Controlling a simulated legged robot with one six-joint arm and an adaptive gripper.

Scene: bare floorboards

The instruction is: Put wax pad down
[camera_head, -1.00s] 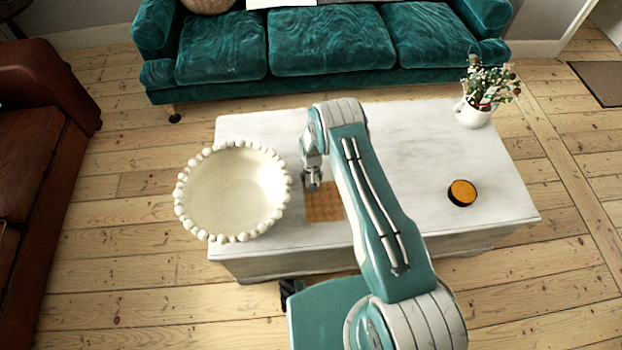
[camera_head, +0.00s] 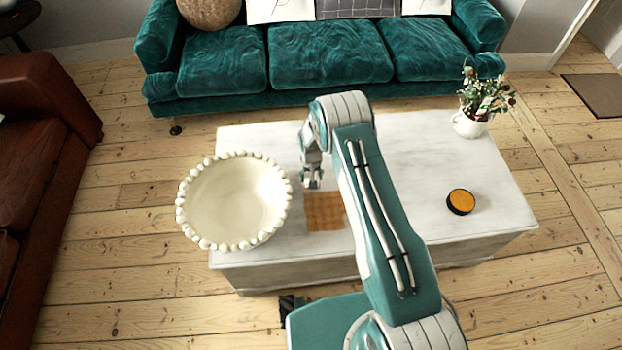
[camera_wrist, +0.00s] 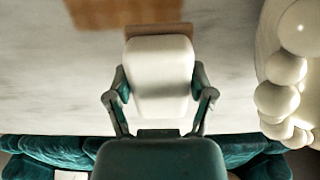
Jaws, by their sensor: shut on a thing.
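My gripper (camera_head: 312,184) is over the white table, just beyond the brown square mat (camera_head: 325,211). The brown mat also shows at the top of the wrist view (camera_wrist: 120,10), apart from the pad. I cannot tell exactly how high the pad is above the table.
A large cream bowl with a beaded rim (camera_head: 235,203) stands left of my gripper, close by. A round black tin with an orange top (camera_head: 461,201) and a white flower pot (camera_head: 470,125) stand on the right. The tabletop (camera_head: 420,160) between them is clear.

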